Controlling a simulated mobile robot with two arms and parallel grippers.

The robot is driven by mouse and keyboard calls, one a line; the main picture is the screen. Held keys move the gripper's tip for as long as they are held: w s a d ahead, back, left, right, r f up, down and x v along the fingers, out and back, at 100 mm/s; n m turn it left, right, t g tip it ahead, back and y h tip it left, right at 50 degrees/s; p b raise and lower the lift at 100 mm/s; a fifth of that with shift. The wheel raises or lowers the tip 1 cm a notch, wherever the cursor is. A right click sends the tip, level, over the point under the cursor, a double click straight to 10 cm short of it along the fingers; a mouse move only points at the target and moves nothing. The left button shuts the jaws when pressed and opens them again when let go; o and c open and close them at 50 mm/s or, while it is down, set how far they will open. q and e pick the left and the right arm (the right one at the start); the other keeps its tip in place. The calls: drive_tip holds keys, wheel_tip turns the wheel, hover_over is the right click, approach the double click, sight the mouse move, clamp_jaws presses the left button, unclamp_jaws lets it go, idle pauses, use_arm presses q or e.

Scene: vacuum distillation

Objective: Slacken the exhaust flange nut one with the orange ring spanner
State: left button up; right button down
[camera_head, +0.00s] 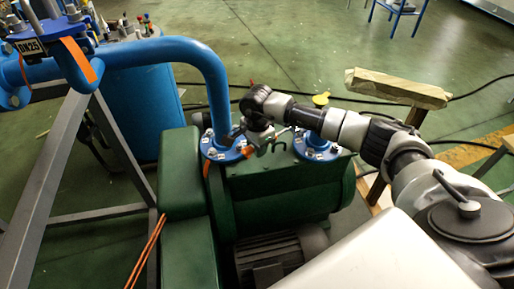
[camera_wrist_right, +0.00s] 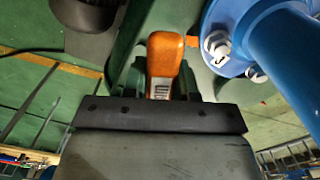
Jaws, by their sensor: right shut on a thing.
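My right gripper (camera_wrist_right: 163,72) is shut on the orange spanner (camera_wrist_right: 166,50), whose rounded orange end stands up between the fingers in the right wrist view. The spanner's working end is hidden there. The blue flange (camera_wrist_right: 232,32) at the foot of the blue pipe is to the right of the spanner, with pale bolted nuts (camera_wrist_right: 217,44) on it; I cannot tell which is nut one. In the head view my right gripper (camera_head: 262,143) is low over the green pump, just right of the blue pipe's flange (camera_head: 223,153). My left gripper is out of view.
A second blue flange (camera_head: 313,150) stands on the green pump (camera_head: 285,192), right of my right gripper. The blue pipe (camera_head: 215,95) rises close on the left. A wooden beam (camera_head: 398,88) is behind my right arm. Grey frame legs (camera_head: 45,190) stand at left.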

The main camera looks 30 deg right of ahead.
drive_tip(key=shift+r+p, duration=1.6)
drive_tip(key=shift+r, duration=1.55)
drive_tip(key=shift+f, duration=0.1)
